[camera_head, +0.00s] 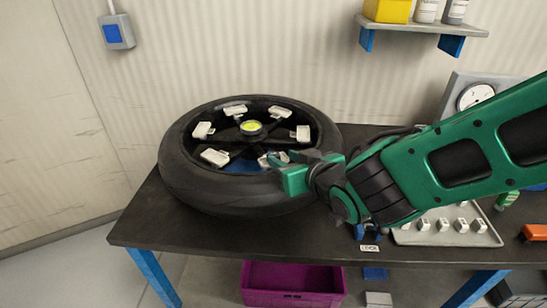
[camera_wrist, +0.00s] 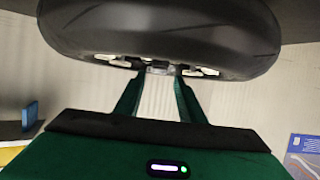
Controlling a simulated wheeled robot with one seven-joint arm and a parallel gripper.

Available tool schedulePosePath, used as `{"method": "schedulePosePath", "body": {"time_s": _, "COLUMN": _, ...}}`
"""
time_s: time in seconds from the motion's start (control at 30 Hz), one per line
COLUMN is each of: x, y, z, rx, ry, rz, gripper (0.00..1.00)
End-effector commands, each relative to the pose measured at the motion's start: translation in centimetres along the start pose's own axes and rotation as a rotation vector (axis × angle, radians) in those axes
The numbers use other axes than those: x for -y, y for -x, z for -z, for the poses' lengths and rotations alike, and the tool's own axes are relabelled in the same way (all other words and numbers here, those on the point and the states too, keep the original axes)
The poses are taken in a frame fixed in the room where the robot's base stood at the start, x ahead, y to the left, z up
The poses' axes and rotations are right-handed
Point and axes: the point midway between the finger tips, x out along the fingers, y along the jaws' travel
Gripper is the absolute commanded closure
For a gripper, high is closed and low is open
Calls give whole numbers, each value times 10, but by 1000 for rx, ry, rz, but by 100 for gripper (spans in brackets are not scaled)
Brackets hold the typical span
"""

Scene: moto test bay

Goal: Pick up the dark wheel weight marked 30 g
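A black wheel (camera_head: 185,165) lies flat on the dark bench, with several pale block-like pieces (camera_head: 215,157) around its inner rim and a yellow-green hub (camera_head: 251,127). My gripper (camera_head: 284,166) is at the wheel's near right inner side. In the wrist view its two fingers (camera_wrist: 158,76) stand apart, with the tyre (camera_wrist: 160,30) ahead of them. A small pale piece (camera_wrist: 158,69) shows just beyond the gap between the tips. I cannot make out a dark weight marked 30 g; my gripper and arm hide part of the wheel and bench.
A grey tray (camera_head: 405,237) with several small light pieces (camera_head: 461,225) sits at the bench's right front, partly behind my arm. A dial gauge (camera_head: 475,97) stands behind. A wall shelf (camera_head: 425,26) holds containers. A purple crate (camera_head: 292,283) is below the bench.

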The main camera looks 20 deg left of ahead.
Motion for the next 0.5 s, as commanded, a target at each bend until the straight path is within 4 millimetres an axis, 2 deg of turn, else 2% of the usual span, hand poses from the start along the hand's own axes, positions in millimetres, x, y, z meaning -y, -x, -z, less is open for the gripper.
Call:
{"method": "schedulePosePath", "body": {"time_s": 0.27, "x": -1, "y": -14, "z": -1, "rx": 1, "ry": -1, "rz": -1, "gripper": 64}}
{"method": "schedulePosePath", "body": {"time_s": 0.5, "x": -2, "y": -44, "z": -3, "rx": 1, "ry": -2, "rz": -2, "gripper": 64}}
